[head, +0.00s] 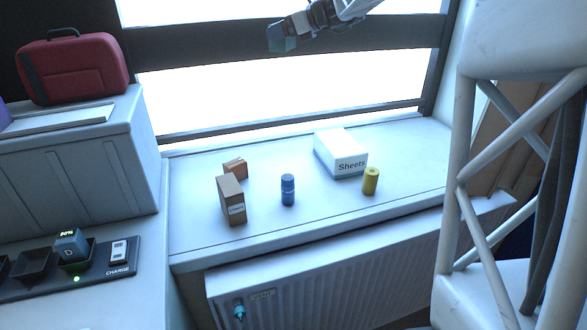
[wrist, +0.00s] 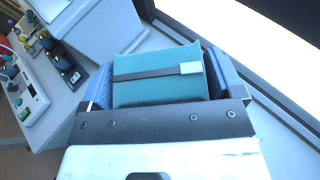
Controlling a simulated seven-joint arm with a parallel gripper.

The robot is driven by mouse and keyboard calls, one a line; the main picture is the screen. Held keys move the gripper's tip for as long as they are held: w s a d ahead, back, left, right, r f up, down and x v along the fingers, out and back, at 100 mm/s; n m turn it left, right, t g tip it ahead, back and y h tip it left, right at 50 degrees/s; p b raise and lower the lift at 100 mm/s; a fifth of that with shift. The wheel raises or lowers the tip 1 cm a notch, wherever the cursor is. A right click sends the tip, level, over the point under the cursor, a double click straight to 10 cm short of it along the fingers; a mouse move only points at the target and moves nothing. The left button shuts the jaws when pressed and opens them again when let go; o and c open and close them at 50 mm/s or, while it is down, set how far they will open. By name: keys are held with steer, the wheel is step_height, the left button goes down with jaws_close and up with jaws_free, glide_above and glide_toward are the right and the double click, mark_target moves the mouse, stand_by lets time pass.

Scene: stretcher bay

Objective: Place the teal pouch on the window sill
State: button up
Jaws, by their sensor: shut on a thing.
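The teal pouch (wrist: 150,93) has a dark strap with a pale tab across it and fills the space between my jaws in the wrist view. My gripper (wrist: 158,78) is shut on it, one finger on each side. In the head view my gripper (head: 287,36) reaches in from the top right, with the pouch (head: 280,42) at its end, against the bright window. The window sill (head: 410,150) is the pale ledge below. The pouch is held in the air, apart from the sill.
On the sill stand a white "Sheets" box (head: 341,155), a yellow cylinder (head: 370,181), a blue bottle (head: 288,190), a tall brown box (head: 231,199) and a small orange-brown box (head: 235,168). A red case (head: 72,68) sits on the left cabinet. The sill's right end is clear.

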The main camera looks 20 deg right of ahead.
steer(key=d, duration=0.3)
steer(key=shift+d+m+h, duration=0.15)
steer(key=shift+m+h, duration=0.15)
step_height(320, 180, down, 35)
steer(key=shift+f, duration=0.15)
steer(key=shift+f, duration=3.1)
steer(key=shift+f, duration=0.1)
steer(key=shift+f, duration=1.8)
steer(key=shift+f, duration=0.1)
